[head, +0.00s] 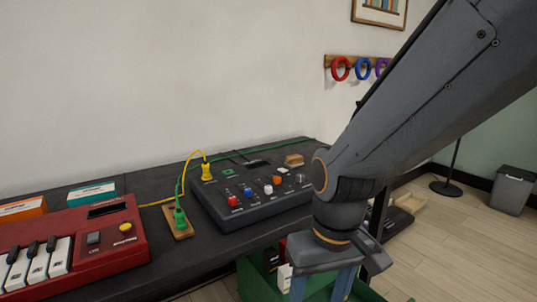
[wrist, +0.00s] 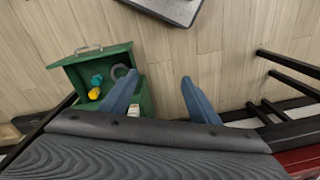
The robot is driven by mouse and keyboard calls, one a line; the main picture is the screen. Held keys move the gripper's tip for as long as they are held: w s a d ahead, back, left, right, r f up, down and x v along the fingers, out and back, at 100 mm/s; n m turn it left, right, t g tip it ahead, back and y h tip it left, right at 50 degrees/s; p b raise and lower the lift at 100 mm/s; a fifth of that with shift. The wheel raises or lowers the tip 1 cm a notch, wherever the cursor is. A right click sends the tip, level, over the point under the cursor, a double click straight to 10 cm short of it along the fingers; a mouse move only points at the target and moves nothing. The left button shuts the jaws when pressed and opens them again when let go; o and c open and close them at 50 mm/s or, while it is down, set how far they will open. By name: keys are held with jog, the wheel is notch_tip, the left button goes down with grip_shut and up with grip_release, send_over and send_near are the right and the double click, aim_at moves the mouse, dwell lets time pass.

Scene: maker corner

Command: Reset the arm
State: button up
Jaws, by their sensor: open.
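My gripper (head: 322,289) hangs pointing down at the front edge of the dark bench, low in the head view. Its two blue fingers are spread apart with nothing between them. In the wrist view my gripper (wrist: 158,84) also shows open, above the wood floor and beside an open green box (wrist: 142,60). The left finger overlaps part of the box in that view. Part of the box (head: 252,283) shows below the bench in the head view, partly hidden by my gripper.
On the bench stand a red keyboard (head: 115,250), a black panel with coloured knobs (head: 262,209), a green plug in a wooden block (head: 181,223) and a yellow plug (head: 207,173) with cables. Coloured rings hang on a wall rack (head: 328,61). A bin (head: 513,190) stands on open floor right.

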jog(key=s+d+r+m+p, duration=0.2)
jog(key=d+r+m+p, duration=0.1)
jog(key=d+r+p, duration=0.7)
notch_tip(320, 180, up, 3)
jog(key=p, duration=0.6)
jog(key=shift+s+d+h, duration=0.2)
jog(key=shift+d+h, duration=0.1)
jog(key=shift+h, duration=0.1)
